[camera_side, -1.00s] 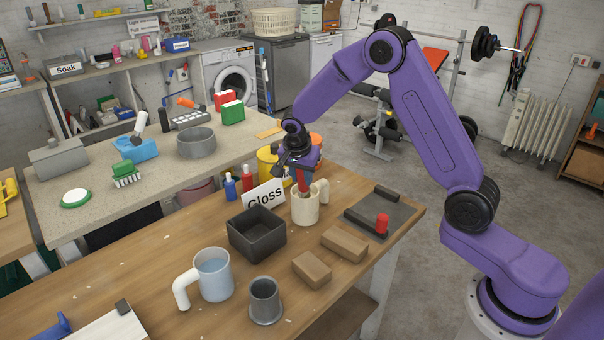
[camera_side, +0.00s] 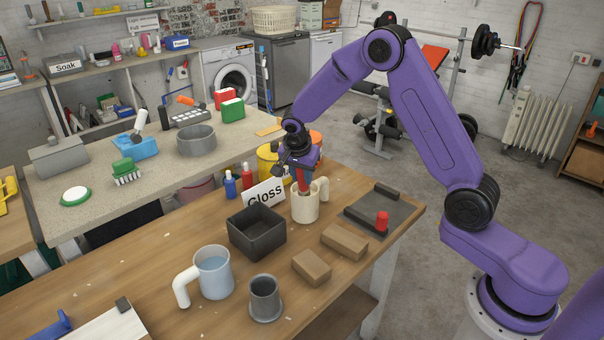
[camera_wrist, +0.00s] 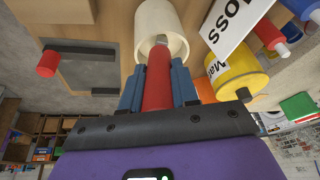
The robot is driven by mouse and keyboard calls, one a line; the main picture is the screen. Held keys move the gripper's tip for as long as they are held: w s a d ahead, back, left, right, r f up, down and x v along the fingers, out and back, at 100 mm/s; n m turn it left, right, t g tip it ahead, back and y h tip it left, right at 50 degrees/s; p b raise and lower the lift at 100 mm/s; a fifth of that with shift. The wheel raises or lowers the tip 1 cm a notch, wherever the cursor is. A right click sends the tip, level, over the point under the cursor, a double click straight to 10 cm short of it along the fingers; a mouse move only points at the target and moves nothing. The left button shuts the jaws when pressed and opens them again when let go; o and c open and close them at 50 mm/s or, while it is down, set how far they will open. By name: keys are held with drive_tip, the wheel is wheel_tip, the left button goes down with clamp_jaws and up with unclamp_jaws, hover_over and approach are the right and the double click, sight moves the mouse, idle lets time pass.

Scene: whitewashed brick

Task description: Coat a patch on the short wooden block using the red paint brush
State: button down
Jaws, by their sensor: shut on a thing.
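My gripper (camera_side: 300,168) is shut on the red paint brush (camera_side: 303,182), above a cream mug (camera_side: 306,207) with a handle on its right. The brush's lower end is inside the mug, so its bristles are hidden. In the wrist view the red handle (camera_wrist: 158,80) sits between my blue fingers and points into the mug (camera_wrist: 160,22). Two wooden blocks lie on the table to the front right: a shorter one (camera_side: 311,268) and a longer one (camera_side: 345,242).
A "Gloss" sign (camera_side: 263,194) and a dark square box (camera_side: 257,232) stand left of the mug. A grey tray (camera_side: 365,223) with a red knob (camera_side: 382,224) lies to the right. A blue-grey mug (camera_side: 213,273) and a grey cup (camera_side: 265,299) stand in front.

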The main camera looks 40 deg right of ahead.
drive_tip(key=shift+f, duration=0.3)
idle(0.7)
drive_tip(key=shift+r, duration=3.55)
